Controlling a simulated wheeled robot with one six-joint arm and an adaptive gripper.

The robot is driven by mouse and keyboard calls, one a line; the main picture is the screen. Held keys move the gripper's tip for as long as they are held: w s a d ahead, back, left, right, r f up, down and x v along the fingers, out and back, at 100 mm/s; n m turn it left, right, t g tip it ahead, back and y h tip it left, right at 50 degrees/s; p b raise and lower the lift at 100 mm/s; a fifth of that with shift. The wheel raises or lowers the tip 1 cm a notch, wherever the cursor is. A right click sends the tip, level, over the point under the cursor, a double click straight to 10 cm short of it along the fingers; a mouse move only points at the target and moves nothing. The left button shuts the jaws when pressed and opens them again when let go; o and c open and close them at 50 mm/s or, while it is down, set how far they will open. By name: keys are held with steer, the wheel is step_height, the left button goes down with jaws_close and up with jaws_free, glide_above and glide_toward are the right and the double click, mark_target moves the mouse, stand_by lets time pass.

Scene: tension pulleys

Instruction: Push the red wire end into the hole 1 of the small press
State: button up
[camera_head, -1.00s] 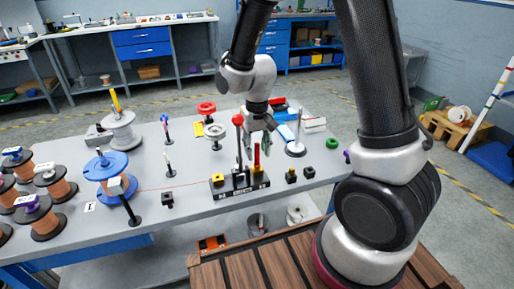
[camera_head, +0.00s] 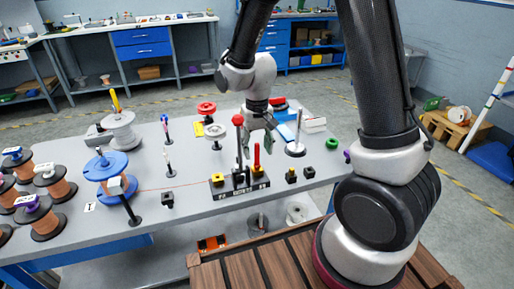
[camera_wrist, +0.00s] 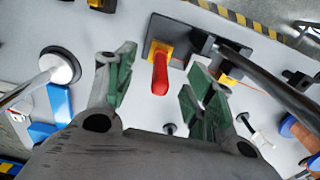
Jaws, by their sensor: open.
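The small press (camera_head: 238,188) is a black base with yellow blocks near the front edge of the grey table. A tall lever with a red knob (camera_head: 238,120) and a shorter red handle (camera_head: 257,155) stand on it. A thin red wire (camera_head: 165,188) runs from the blue spool side towards the press; its end and hole 1 are too small to tell. My gripper (camera_head: 258,145) is open and empty above and behind the press. In the wrist view its green fingers (camera_wrist: 163,88) are spread, with the red handle (camera_wrist: 160,75) showing between them, apart from both.
A blue-flanged spool (camera_head: 105,166) and several copper spools crowd the left side. A thin black post (camera_head: 130,208) stands left of the press. A white round-based stand (camera_head: 296,148) is behind.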

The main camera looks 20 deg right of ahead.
steer(key=shift+r, duration=3.3)
